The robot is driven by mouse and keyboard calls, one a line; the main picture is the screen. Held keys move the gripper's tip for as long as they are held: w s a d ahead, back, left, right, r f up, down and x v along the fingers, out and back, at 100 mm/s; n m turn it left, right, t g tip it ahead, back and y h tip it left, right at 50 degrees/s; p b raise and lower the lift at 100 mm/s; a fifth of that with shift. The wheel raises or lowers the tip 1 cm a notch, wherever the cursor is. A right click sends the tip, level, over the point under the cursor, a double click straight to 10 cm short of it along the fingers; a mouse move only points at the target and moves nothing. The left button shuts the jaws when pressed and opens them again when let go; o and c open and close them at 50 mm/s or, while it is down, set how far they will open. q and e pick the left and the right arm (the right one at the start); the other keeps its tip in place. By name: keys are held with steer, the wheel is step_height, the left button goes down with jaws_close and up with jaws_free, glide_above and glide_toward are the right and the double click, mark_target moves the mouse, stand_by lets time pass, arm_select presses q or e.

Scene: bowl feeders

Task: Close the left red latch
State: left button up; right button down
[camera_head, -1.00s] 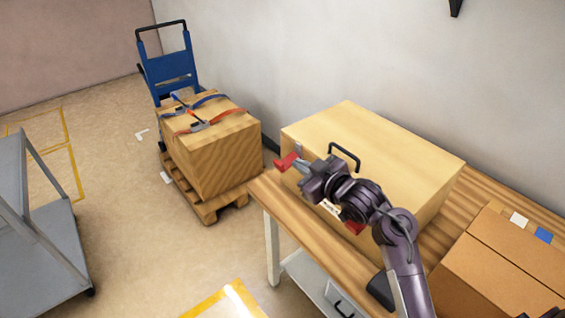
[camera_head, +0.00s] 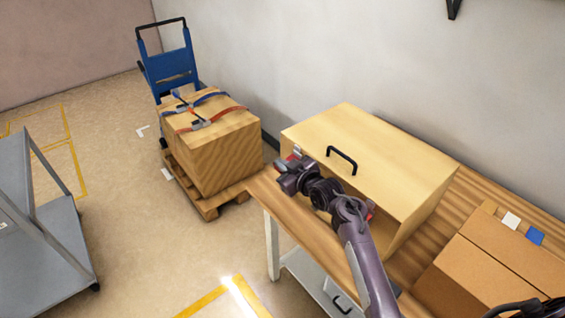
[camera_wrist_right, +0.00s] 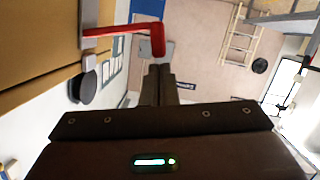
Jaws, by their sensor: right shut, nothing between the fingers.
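The wooden case (camera_head: 375,160) with a black top handle stands on the wooden table. The left red latch (camera_head: 294,156) is at its front left corner, mostly hidden behind my right gripper (camera_head: 282,172). In the right wrist view the latch's red lever (camera_wrist_right: 128,29) sticks out from a metal mount on the case side and ends in a bent tip. My right gripper (camera_wrist_right: 160,70) is shut and empty, its fingertips close to that bent tip; I cannot tell whether they touch. A second red latch (camera_head: 371,208) shows partly behind my right arm.
A cardboard box (camera_head: 495,265) stands on the table at the right. A strapped wooden crate (camera_head: 220,155) on a pallet and a blue hand truck (camera_head: 170,68) stand at the left. A grey cart (camera_head: 40,230) is at the far left.

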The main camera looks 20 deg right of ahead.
steer(key=shift+f, duration=0.15)
